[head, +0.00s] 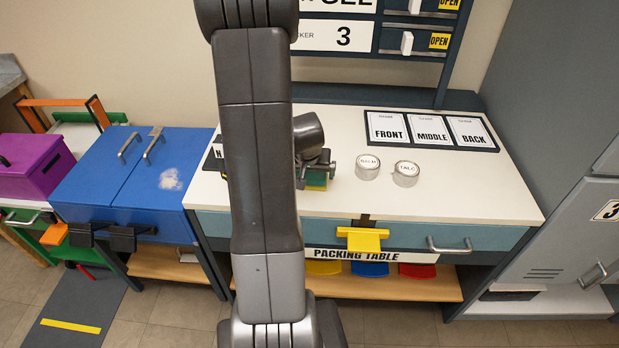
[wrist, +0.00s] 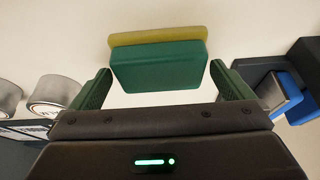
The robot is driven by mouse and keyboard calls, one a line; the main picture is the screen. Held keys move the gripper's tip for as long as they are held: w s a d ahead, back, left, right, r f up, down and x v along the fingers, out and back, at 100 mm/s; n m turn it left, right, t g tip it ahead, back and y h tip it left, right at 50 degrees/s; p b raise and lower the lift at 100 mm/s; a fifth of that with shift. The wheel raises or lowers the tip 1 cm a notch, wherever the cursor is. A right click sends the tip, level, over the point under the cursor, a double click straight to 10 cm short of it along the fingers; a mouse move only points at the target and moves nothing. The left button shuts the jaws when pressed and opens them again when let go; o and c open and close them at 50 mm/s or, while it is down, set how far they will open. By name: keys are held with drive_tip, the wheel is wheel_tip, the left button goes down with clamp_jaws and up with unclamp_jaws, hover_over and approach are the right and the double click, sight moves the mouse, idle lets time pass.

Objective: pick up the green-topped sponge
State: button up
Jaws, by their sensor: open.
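The green-topped sponge (wrist: 160,68) has a green block over a yellow layer. In the wrist view it lies on the pale tabletop, just ahead of and between my finger pads, with gaps at both sides. In the head view a green and yellow bit of the sponge (head: 317,180) shows below my gripper (head: 318,168), and the rest is hidden by my arm. My gripper also shows in the wrist view (wrist: 160,78). It is open, with its two green pads apart and nothing held between them.
Two round tins, one (head: 367,167) and the TALC tin (head: 406,173), stand right of the sponge. FRONT, MIDDLE and BACK cards (head: 430,130) lie behind them. Dark and blue items (wrist: 290,90) sit near the right finger in the wrist view. The packing table (head: 470,195) is clear at front right.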

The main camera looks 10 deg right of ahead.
drive_tip(key=shift+x, duration=0.8)
drive_tip(key=c, duration=0.8)
wheel_tip(320, 180, up, 10)
drive_tip(key=shift+r+p, duration=0.1)
drive_tip(key=shift+p, duration=0.6)
